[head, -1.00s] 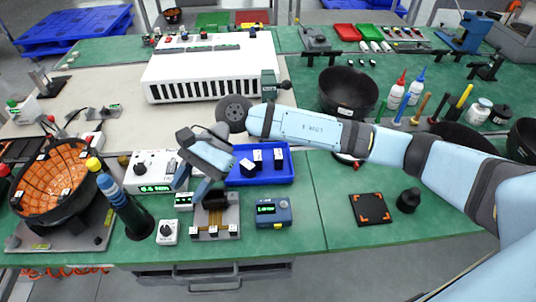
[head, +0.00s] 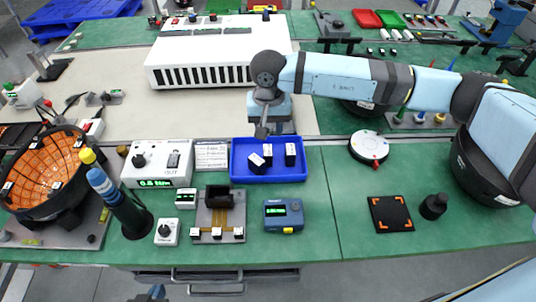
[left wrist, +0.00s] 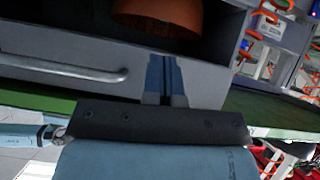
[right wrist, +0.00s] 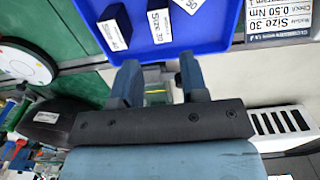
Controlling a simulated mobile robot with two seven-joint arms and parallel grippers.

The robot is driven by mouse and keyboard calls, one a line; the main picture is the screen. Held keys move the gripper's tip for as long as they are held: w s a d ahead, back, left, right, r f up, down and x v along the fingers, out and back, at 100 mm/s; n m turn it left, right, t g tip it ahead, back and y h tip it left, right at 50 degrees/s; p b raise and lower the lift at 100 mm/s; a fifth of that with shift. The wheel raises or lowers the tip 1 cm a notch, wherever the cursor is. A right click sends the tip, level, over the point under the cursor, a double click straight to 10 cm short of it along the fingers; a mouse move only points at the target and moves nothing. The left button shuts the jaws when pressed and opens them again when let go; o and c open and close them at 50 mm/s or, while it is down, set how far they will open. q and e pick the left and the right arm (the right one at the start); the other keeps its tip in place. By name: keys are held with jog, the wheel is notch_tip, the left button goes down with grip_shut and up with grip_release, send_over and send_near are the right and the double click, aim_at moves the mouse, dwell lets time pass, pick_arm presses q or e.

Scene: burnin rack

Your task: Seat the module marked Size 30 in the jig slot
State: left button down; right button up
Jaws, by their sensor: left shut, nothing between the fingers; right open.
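Three dark modules with white labels sit in the blue tray (head: 270,174). In the right wrist view the middle module (right wrist: 160,26) appears to read Size 30. Another module (right wrist: 112,32) is left of it, and a third is cut off at the top edge. My right gripper (right wrist: 160,82) is open and empty at the tray's edge, pointing towards the modules; in the head view (head: 262,132) it is at the tray's far side. My left gripper (left wrist: 164,78) is shut and empty, in front of a drawer.
A card (right wrist: 281,18) reads Size 30, 0.50 Nm. A white round device (head: 369,147) and a black mat (head: 390,213) are to the right.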

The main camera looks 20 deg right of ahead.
aim_at(268, 147)
jog(key=shift+s+a+f, duration=0.1)
jog(key=shift+a+f, duration=0.05)
jog(key=shift+f, duration=2.8)
jog(key=c, duration=0.7)
jog(key=shift+r, duration=0.15)
